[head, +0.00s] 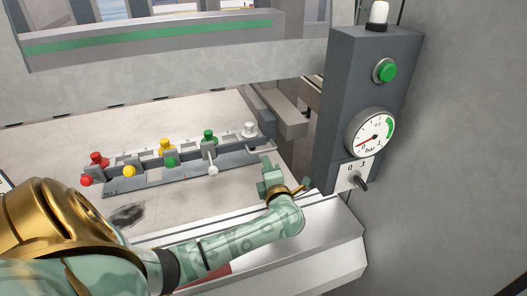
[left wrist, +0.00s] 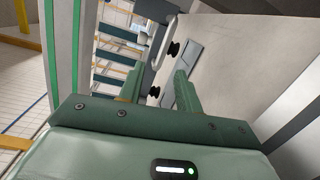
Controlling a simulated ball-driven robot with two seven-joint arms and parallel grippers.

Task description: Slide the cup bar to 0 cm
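The cup bar (head: 190,150) is a dark rail with red, yellow, green and white knobs, lying over a grey-blue base strip (head: 178,178) on the pale table. A light loop handle (head: 262,149) is at its right end; a pale loop (left wrist: 161,42) also shows in the left wrist view, beyond the fingertips. My left gripper (head: 268,166) is just in front of the handle's end, and appears apart from it. In the left wrist view its two fingers (left wrist: 160,72) stand spread with nothing between them. My right gripper is out of view.
A dark grey control post (head: 335,110) stands right of my gripper, with a green button (head: 385,70), a pressure gauge (head: 370,132) and a 0/1 switch (head: 358,178). A machine beam (head: 180,62) crosses behind the bar.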

